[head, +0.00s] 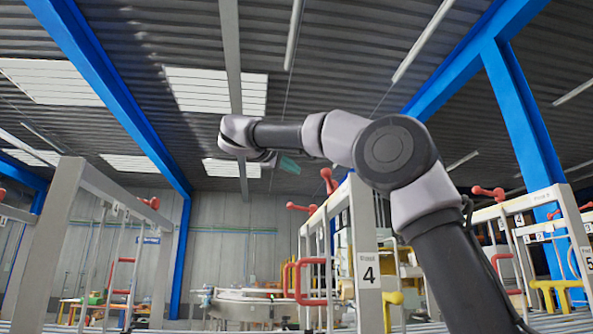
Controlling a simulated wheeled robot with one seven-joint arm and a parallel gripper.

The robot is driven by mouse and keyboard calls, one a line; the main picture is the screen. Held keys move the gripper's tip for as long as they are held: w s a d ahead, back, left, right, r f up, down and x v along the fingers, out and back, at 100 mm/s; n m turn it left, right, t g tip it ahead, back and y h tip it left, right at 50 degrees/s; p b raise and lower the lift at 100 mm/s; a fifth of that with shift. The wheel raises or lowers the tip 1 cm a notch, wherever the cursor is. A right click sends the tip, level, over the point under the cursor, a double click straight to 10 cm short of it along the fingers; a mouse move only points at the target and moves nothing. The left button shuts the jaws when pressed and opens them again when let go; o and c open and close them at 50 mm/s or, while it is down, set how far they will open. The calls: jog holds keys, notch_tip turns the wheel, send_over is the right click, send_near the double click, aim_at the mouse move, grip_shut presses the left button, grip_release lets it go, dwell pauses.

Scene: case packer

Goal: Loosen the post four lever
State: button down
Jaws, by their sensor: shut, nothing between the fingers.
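Post four is a grey upright (366,240) with a "4" label, right of centre in the head view. A red lever (327,180) stands tilted at the top of its frame, just left of the post's top. My arm rises from the lower right, bends above post four and reaches left. My gripper (287,164) hangs below the wrist, up and left of that red lever and apart from it in the picture. It is small and partly hidden by my wrist, with a teal part showing. It is shut and empty.
Another red lever (300,208) sits farther back on the frame. A grey frame at left carries a red lever (66,183); post five (574,240) stands at right. Red handles (305,282) and yellow parts stand between. A round table (247,303) is behind. Overhead is open.

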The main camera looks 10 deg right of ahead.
aim_at(323, 176)
jog(key=w+d+f, duration=0.1)
jog(key=w+d, duration=0.2)
jog(key=d, duration=0.5)
jog(key=shift+f, duration=0.1)
jog(key=shift+s+d, duration=0.55)
jog(key=shift+d, duration=0.35)
